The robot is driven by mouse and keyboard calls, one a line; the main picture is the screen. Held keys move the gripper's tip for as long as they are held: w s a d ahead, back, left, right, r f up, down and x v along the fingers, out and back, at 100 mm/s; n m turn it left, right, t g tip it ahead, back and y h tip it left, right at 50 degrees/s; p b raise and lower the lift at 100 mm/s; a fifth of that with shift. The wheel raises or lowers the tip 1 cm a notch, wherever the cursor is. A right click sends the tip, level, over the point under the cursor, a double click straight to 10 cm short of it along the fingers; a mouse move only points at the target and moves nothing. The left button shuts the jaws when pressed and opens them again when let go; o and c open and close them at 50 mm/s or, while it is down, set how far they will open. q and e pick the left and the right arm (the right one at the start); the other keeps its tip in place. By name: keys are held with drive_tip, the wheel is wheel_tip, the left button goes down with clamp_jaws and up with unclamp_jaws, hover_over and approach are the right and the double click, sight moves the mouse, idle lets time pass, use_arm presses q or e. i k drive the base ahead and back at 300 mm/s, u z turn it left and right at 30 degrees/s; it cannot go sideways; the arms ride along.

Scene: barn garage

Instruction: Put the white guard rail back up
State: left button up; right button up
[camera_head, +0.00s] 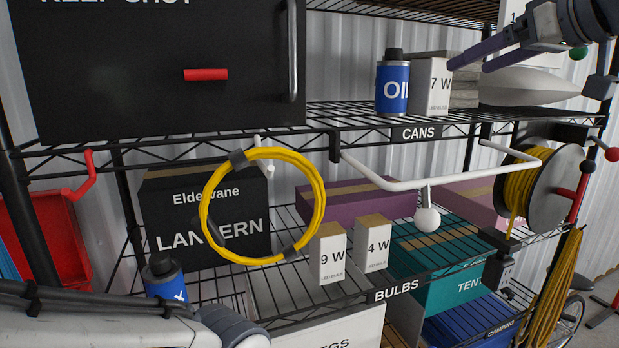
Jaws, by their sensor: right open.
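The white guard rail (440,181) is a U-shaped bar at the front of the CANS shelf. Its ends meet the shelf edge near the left and right of the label, and its long bar juts out and hangs below the shelf edge. A round white knob (427,218) hangs on a short stem under the bar. My right gripper (466,76) comes in from the upper right, above the CANS shelf and above the rail. It is open, apart from the rail, with one purple-grey finger overlapping the 7 W box. My left arm crosses the bottom left; its gripper is out of view.
The CANS shelf (245,138) holds a blue oil can (392,88) and a 7 W box (430,88). A yellow coil (318,180) hangs left of the rail; a cable reel (548,190) is at its right. Bulb boxes (333,258) stand below.

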sight(427, 219)
drive_tip(key=k, duration=1.35)
